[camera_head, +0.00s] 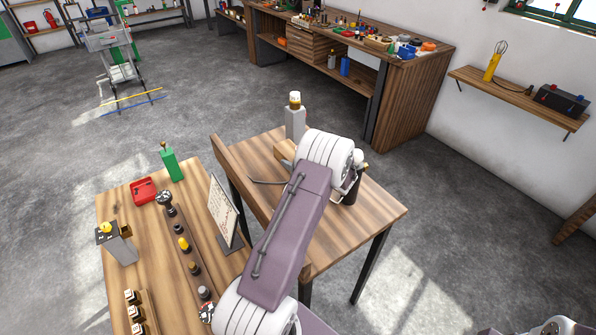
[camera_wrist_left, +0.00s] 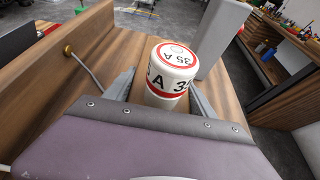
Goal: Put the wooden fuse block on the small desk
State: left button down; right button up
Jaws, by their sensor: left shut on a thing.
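The wooden fuse block (camera_head: 284,152) shows partly in the head view, just left of my left wrist, which hides the rest of it. In the left wrist view its upright white fuse (camera_wrist_left: 172,72), marked "35 A" with red bands, stands between the fingers of my left gripper (camera_wrist_left: 160,98). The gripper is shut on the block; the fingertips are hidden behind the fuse. The small wooden desk (camera_head: 375,220) lies below my left arm. I cannot tell whether the block touches the desk. My right gripper is not clearly seen.
A grey post (camera_head: 295,122) with a white and yellow cap stands at the desk's back, close to the block. A raised wooden ledge (camera_head: 228,162) runs along the desk's left side. The left table (camera_head: 150,235) holds knobs, a sign and several small items. The desk's right part is clear.

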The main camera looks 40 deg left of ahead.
pick_arm(q)
jog(key=shift+a+f, duration=0.1)
jog(key=shift+f, duration=0.3)
notch_tip(320, 180, down, 3)
jog(key=shift+r, duration=0.15)
jog(key=shift+f, duration=0.4)
jog(key=shift+f, duration=0.15)
jog(key=shift+c, duration=1.6)
grip_release()
